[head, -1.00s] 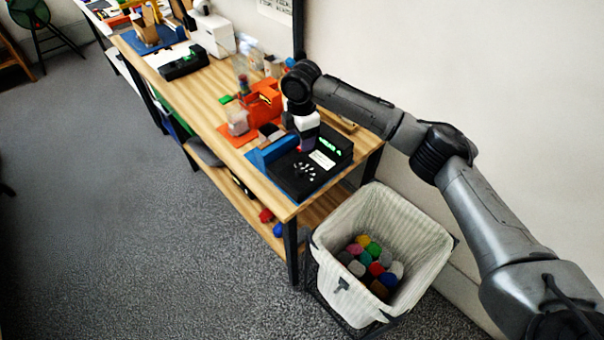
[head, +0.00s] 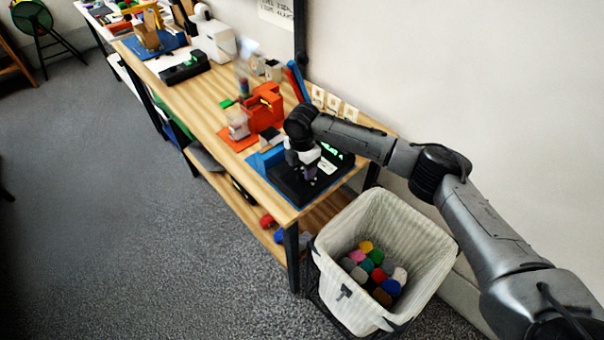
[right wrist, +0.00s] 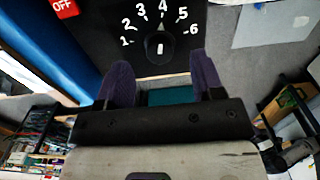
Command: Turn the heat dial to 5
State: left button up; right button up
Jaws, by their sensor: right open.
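A black device (head: 283,184) with a green-lit display (head: 331,150) sits at the near end of the wooden bench. The heat dial (right wrist: 160,48) is a dark round knob with a white mark, on a black panel (right wrist: 100,30) with white numbers 1 to 6 in an arc. The white mark stands upright in line with the 4; which end is the pointer I cannot tell. My right gripper (right wrist: 163,64) is open, with its purple fingers on either side of and short of the dial. In the head view my right gripper (head: 305,172) hides the dial. My left gripper is not in view.
A red OFF label (right wrist: 64,7) lies left of the numbers. A blue tray (head: 262,160) borders the device. An orange machine (head: 265,108) stands behind it on the bench. A white basket (head: 345,225) with coloured blocks stands on the floor beside the bench end.

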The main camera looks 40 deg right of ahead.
aim_at(302, 176)
jog(key=shift+f, duration=1.5)
jog(key=c, duration=0.9)
jog(key=shift+r+p, duration=0.2)
jog(key=shift+p, duration=0.15)
jog(key=m+p, duration=0.3)
jog(key=p, duration=0.3)
jog(key=shift+r, duration=0.1)
jog(key=shift+m+p, duration=0.95)
jog(key=shift+m, duration=0.05)
jog(key=shift+f+m+p, duration=0.2)
jog(key=shift+m+p, duration=0.3)
